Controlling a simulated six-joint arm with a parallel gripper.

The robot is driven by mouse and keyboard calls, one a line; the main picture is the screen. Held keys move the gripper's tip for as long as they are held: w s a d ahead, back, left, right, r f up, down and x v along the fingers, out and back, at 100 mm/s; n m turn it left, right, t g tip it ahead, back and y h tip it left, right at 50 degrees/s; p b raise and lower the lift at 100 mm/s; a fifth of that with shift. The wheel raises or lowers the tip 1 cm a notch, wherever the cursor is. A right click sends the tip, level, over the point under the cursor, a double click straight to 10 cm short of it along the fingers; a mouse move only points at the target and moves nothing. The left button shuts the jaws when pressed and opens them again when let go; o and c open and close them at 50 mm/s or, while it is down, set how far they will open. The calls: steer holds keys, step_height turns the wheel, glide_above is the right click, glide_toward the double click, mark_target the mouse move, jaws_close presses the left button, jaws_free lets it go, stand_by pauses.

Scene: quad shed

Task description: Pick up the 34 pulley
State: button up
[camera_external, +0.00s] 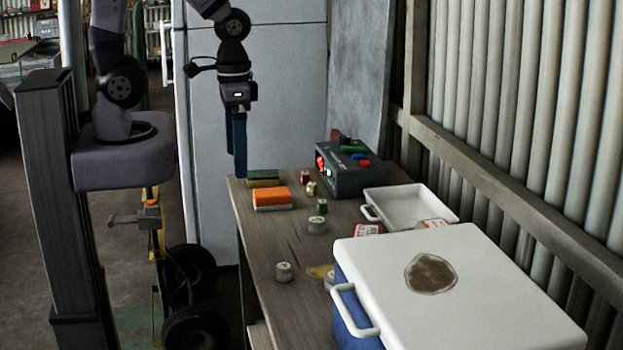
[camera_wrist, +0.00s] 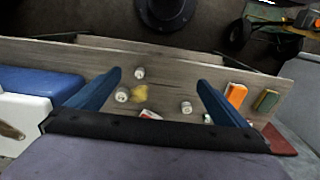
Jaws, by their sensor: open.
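Several small grey-white cylinders that look like pulleys stand on the wooden table. One (camera_external: 283,271) is near the table's left edge, one (camera_external: 316,225) is farther back, and one (camera_external: 329,281) is partly hidden by the cooler. The wrist view shows them as a left-edge one (camera_wrist: 139,73), a farther-back one (camera_wrist: 186,107) and one by the cooler (camera_wrist: 122,95). Their top marks are too small to read, so I cannot tell which is 34. My gripper (camera_external: 240,174) is open and empty, above the table's far left corner. Its blue fingers frame the wrist view (camera_wrist: 158,77).
A white-lidded blue cooler (camera_external: 480,285) fills the table's near right. A yellowish rag (camera_external: 318,271) lies beside the pulleys. Orange (camera_external: 272,197) and green (camera_external: 264,174) sponges, a dark control box (camera_external: 352,178) and a white tray (camera_external: 402,207) are farther back. Small coloured parts (camera_external: 321,206) stand between.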

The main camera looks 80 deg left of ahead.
steer(key=c, duration=1.2)
steer(key=shift+o, duration=0.2)
